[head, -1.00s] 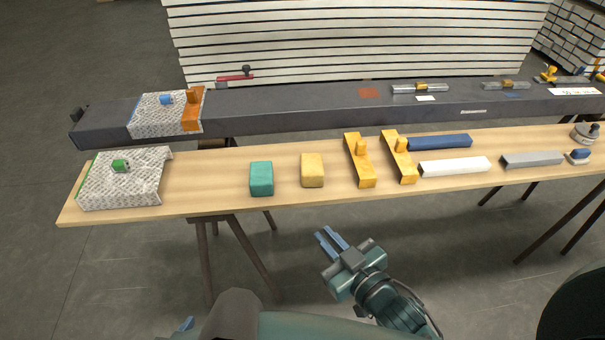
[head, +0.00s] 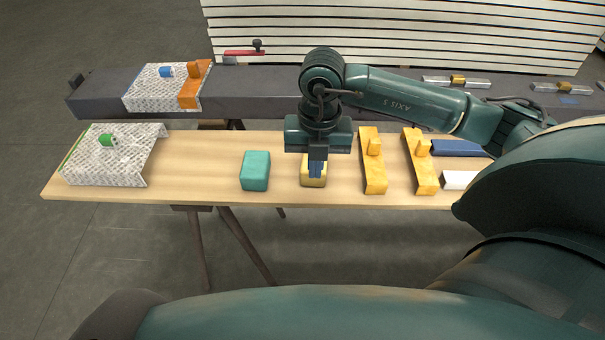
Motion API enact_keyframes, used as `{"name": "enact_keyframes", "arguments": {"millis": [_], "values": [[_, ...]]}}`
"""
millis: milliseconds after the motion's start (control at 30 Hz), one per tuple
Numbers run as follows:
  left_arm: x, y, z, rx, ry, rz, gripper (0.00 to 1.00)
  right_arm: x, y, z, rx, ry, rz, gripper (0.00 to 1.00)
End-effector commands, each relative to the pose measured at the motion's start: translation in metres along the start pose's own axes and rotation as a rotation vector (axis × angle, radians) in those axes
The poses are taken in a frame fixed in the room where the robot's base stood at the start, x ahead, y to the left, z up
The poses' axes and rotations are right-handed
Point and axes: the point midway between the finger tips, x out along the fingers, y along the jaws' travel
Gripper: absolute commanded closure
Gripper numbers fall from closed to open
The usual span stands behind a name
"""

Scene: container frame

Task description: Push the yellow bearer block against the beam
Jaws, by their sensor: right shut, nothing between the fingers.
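The yellow bearer block (head: 307,182) sits on the wooden plank, between the teal block (head: 256,171) and the yellow brackets. The long dark grey beam (head: 262,108) lies behind the plank, and a strip of bare wood shows between block and beam. My right gripper (head: 317,176) points down with its blue fingers shut. The fingers overlap the yellow block in the picture and hide its middle; I cannot tell whether they touch it. My left gripper is out of view.
The plank (head: 210,174) also carries a patterned cover with a green knob (head: 108,140) at left and two yellow brackets (head: 373,172) close to the right. My right arm hides part of the beam and the plank's right end.

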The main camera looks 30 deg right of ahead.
Motion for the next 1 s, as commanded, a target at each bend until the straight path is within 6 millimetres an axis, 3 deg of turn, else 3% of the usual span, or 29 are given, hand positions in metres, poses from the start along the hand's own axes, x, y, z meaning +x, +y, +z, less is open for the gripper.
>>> {"name": "enact_keyframes", "arguments": {"millis": [133, 267, 600, 800, 1000], "values": [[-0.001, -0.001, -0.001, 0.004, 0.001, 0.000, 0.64, 0.006, -0.006, 0.005, 0.018, -0.022, -0.026, 1.00], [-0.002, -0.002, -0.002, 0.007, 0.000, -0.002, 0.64, 0.026, -0.006, 0.005, 0.017, -0.018, -0.026, 1.00], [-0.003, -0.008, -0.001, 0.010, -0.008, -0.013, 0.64, 0.098, -0.007, 0.006, 0.015, -0.017, -0.023, 1.00], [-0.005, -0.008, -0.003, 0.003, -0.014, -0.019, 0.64, 0.096, -0.006, 0.035, 0.016, -0.020, -0.018, 1.00], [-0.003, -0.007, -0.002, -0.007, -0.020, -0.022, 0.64, 0.097, -0.006, 0.046, 0.014, -0.019, -0.019, 1.00]]}}
